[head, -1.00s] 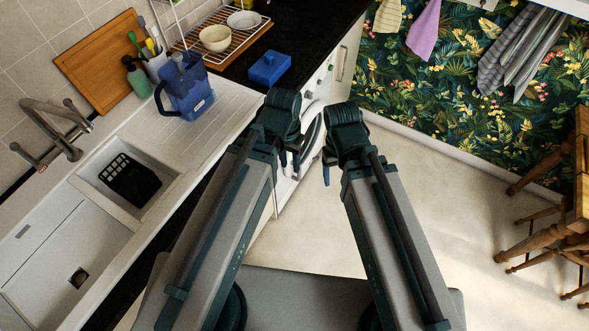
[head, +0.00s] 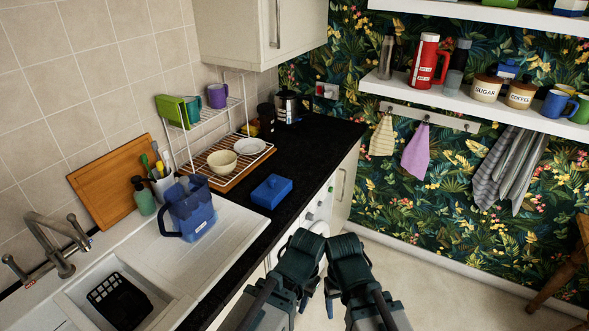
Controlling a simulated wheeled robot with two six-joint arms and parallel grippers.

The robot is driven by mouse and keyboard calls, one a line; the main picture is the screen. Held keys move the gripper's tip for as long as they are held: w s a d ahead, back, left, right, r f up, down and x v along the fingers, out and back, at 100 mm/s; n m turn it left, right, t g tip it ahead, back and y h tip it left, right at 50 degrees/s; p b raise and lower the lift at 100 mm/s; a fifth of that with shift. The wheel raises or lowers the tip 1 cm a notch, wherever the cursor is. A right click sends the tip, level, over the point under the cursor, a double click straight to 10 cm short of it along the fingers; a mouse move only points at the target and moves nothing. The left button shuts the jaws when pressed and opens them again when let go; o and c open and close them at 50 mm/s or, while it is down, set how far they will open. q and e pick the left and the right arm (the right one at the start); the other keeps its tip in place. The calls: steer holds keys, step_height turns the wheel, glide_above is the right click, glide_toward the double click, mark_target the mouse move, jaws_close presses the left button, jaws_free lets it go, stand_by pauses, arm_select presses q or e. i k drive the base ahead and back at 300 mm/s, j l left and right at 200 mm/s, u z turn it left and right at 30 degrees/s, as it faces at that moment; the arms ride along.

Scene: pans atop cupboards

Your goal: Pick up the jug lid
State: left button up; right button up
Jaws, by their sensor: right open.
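A blue water-filter jug (head: 190,212) stands upright on the white drainer, left of centre. A flat, blue, lid-like piece (head: 271,191) lies on the black worktop to its right; it looks like the jug lid. My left gripper (head: 305,293) and my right gripper (head: 329,300) are close together at the bottom centre, in front of the cupboard fronts and away from the lid. My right gripper is open, with nothing seen in it. My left gripper's fingers are mostly hidden by its own wrist.
A dish rack (head: 228,160) with bowls stands behind the lid. A sink with a black basket (head: 120,300) and a tap (head: 55,245) are at the left. A moka pot (head: 290,106) is at the worktop's far end. The worktop (head: 300,170) right of the lid is clear.

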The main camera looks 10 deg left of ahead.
mark_target(271, 191)
steer(key=i+l+u, duration=1.05)
steer(key=k+l, duration=0.1)
